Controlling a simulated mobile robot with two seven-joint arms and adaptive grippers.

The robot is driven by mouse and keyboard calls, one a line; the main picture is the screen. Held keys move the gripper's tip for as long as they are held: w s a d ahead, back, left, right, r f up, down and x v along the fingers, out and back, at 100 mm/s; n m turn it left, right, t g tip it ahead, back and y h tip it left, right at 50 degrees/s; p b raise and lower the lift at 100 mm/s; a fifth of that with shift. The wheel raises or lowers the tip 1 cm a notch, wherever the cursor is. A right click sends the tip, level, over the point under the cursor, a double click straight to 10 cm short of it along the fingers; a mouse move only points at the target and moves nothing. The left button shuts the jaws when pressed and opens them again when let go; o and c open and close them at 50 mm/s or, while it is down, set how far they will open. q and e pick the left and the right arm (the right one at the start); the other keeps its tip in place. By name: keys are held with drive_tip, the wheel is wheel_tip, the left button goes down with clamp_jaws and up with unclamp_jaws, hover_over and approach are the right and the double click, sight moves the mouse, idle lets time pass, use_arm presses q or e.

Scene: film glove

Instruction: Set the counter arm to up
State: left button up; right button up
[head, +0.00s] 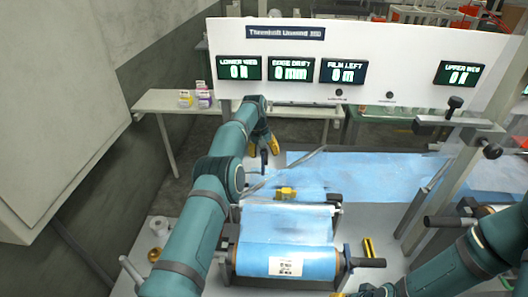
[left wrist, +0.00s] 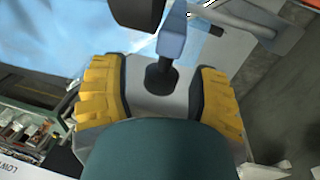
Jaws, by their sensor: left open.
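My left gripper (head: 262,147) is open at the far left end of the film machine, its yellow fingers apart. In the left wrist view the left gripper (left wrist: 160,95) has a short upright lever, probably the counter arm (left wrist: 171,42), just beyond its fingers. The lever has a blue-grey stem on a dark round base, and a black part overlaps its top. It shows as a small dark post (head: 264,160) below the fingers in the head view. I see no grip on it. My right gripper is only partly visible at the bottom edge, and its jaw state is unclear.
Blue film (head: 380,177) runs across the machine from a front roll (head: 285,262). A white panel (head: 400,45) with several displays stands behind. Black-handled levers (head: 448,221) are at the right. A side table (head: 175,104) stands behind left.

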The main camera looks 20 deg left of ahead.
use_arm(q)
drive_tip(key=shift+s+a+r, duration=0.1)
drive_tip(key=shift+a+r, duration=0.1)
drive_tip(key=shift+r, duration=1.05)
drive_tip(key=shift+s+a+r, duration=0.15)
drive_tip(key=shift+r, duration=1.15)
drive_tip(key=shift+s+a+r, duration=0.1)
drive_tip(key=shift+a+r, duration=0.1)
drive_tip(key=shift+r, duration=1.05)
